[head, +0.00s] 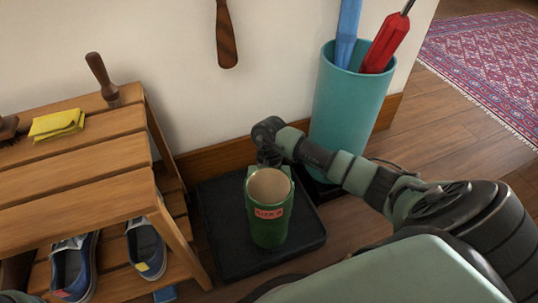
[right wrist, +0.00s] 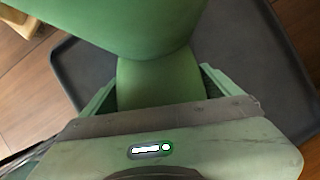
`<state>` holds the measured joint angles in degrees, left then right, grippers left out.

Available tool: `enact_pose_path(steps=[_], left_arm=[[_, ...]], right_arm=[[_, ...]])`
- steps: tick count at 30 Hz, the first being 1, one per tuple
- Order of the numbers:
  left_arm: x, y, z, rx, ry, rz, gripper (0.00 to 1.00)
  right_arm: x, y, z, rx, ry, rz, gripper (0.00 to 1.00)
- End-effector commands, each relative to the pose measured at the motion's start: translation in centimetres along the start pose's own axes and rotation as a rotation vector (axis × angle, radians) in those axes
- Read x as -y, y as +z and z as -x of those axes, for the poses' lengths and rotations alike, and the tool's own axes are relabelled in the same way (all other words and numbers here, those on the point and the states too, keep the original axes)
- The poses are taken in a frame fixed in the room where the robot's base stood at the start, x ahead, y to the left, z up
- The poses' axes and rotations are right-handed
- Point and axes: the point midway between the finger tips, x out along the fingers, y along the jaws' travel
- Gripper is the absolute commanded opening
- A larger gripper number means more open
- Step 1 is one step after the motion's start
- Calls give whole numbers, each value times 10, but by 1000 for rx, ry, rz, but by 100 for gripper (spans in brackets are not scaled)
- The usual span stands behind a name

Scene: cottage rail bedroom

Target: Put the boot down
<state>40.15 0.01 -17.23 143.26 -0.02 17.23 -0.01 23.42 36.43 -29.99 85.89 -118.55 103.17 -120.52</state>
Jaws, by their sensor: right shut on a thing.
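A green boot (head: 267,222) with a tan inside and a red size label stands about upright over the black tray (head: 222,258), its opening facing up. I cannot tell whether its sole touches the tray. My right gripper (head: 269,170) reaches in from the right and is shut on the boot from behind, with a finger on each side. In the right wrist view the boot (right wrist: 158,82) fills the space between the fingers, and the dark tray (right wrist: 240,40) shows below.
A wooden shoe rack (head: 85,190) stands left of the tray, with blue shoes (head: 75,265) below and a yellow cloth (head: 56,125) on top. A teal umbrella stand (head: 345,110) is behind my right arm. The wall (head: 190,90) closes the back.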

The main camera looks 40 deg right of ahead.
Motion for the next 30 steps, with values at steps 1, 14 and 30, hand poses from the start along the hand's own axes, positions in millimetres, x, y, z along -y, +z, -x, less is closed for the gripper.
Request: enact_pose_path(steps=[1, 14, 30], left_arm=[[0, 0, 0, 0, 0, 0, 49], [-1, -1, 3, 1, 0, 0, 49], [-2, -3, 9, 1, 0, -1, 49]], right_arm=[[0, 0, 1, 0, -2, 1, 19], [1, -1, -2, 0, -2, 1, 19], [1, -4, -9, -1, -2, 0, 100]])
